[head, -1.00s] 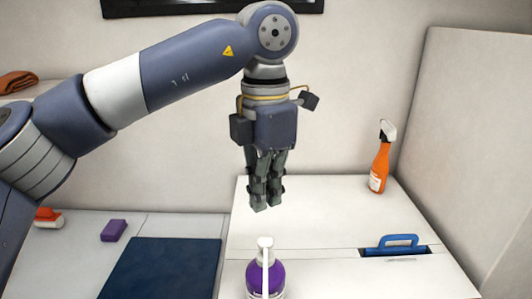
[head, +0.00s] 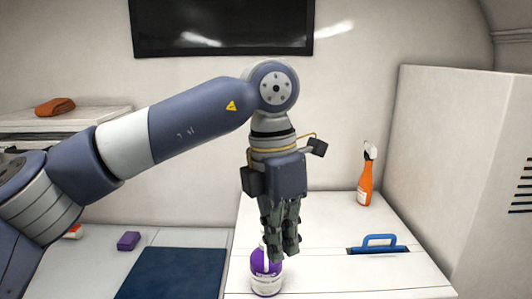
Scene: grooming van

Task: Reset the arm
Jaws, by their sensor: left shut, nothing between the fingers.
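My left gripper (head: 284,256) points down, its fingers shut and empty. In the head view it overlaps the upper part of a purple pump bottle (head: 266,276) and hides most of its white pump top. I cannot tell whether the fingers touch the bottle. The bottle stands upright on the white counter (head: 325,264). My left arm reaches in from the left edge. My right gripper is not in view.
An orange spray bottle (head: 365,180) stands at the counter's back right. A blue-handled item (head: 378,243) sits at the right. A dark blue mat (head: 172,274) and a purple block (head: 129,241) lie at left. A white cabinet (head: 445,170) bounds the right.

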